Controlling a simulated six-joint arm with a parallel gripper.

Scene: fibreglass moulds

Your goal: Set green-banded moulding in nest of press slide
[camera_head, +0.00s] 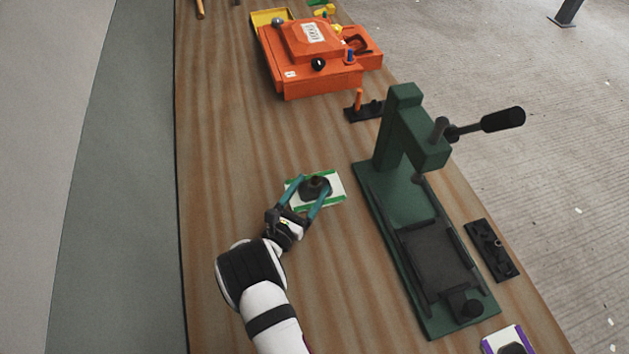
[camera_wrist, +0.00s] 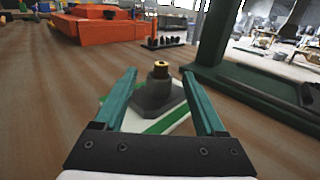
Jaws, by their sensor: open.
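The green-banded moulding (camera_head: 334,190) lies on the wooden table, a white plate with green bands and a dark grey raised boss with a brass-coloured top. In the wrist view the moulding (camera_wrist: 160,124) sits ahead, its boss between my fingers. My gripper (camera_head: 311,190) is open, with one teal finger on each side of the boss; I cannot tell whether either touches it. My gripper (camera_wrist: 160,92) also shows in the wrist view. The green press (camera_head: 404,190) stands to the right. Its dark slide (camera_head: 440,262) lies low at the front of its base, with a black knob at the near end.
An orange machine (camera_head: 310,60) stands at the back. A small black rack (camera_head: 366,112) is behind the press, and a black strip (camera_head: 491,250) lies right of it. A purple-banded moulding (camera_head: 507,341) is at the near right. The table left of my gripper is clear.

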